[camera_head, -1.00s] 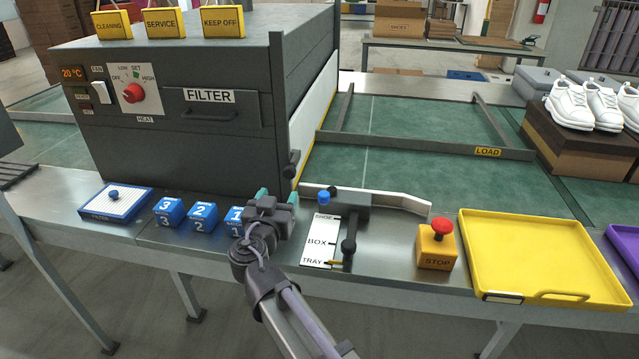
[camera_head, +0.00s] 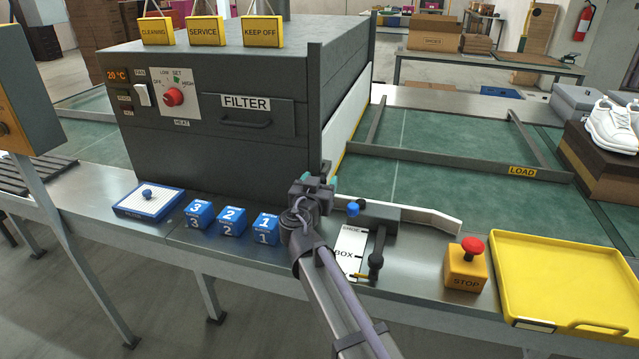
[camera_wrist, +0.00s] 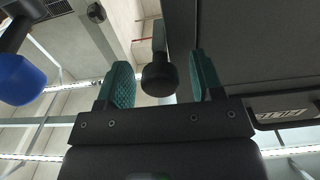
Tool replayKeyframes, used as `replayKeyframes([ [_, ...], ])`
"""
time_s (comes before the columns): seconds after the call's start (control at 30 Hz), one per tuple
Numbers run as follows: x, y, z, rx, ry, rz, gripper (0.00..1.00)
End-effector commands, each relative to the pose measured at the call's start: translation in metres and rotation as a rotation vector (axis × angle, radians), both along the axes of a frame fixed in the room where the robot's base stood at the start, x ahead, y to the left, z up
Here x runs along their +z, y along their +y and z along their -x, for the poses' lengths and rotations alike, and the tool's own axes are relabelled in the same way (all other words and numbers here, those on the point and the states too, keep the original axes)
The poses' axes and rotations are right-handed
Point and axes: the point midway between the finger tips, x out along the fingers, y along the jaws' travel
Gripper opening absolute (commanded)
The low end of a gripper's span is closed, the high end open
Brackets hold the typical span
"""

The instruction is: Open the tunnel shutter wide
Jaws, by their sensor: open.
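The dark grey tunnel (camera_head: 220,150) stands left of centre. A white panel with a yellow lower edge, apparently the shutter (camera_head: 352,108), stands along its right side. My gripper (camera_head: 328,181) is at the tunnel's lower front right corner. In the wrist view, my gripper (camera_wrist: 160,62) is open, with its two teal fingers on either side of a black knob (camera_wrist: 159,78) on a stem. The knob shows a gap to each finger. My gripper hides it in the head view.
Blue numbered blocks (camera_head: 232,222) stand left of my gripper. To the right are a lever with a label plate (camera_head: 350,245), a blue knob (camera_head: 353,208), a stop button (camera_head: 466,265) and a yellow tray (camera_head: 560,285). The green belt (camera_head: 440,185) by the shutter is clear.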

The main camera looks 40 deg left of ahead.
Motion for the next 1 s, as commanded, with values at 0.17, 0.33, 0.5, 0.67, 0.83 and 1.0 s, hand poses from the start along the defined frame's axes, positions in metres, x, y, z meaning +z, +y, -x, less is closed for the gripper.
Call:
replayKeyframes([
  [0.17,0.000,0.000,0.000,0.000,0.000,0.000,0.46],
  [0.33,0.000,0.000,0.000,0.000,0.000,0.000,0.30],
  [0.5,0.000,0.000,0.001,0.000,0.000,0.000,0.14],
  [0.67,0.000,0.000,0.001,0.000,0.000,0.000,0.00],
  [0.83,0.001,0.000,0.001,0.000,0.000,0.000,0.00],
  [1.0,0.014,0.000,0.001,0.000,0.000,0.000,0.00],
])
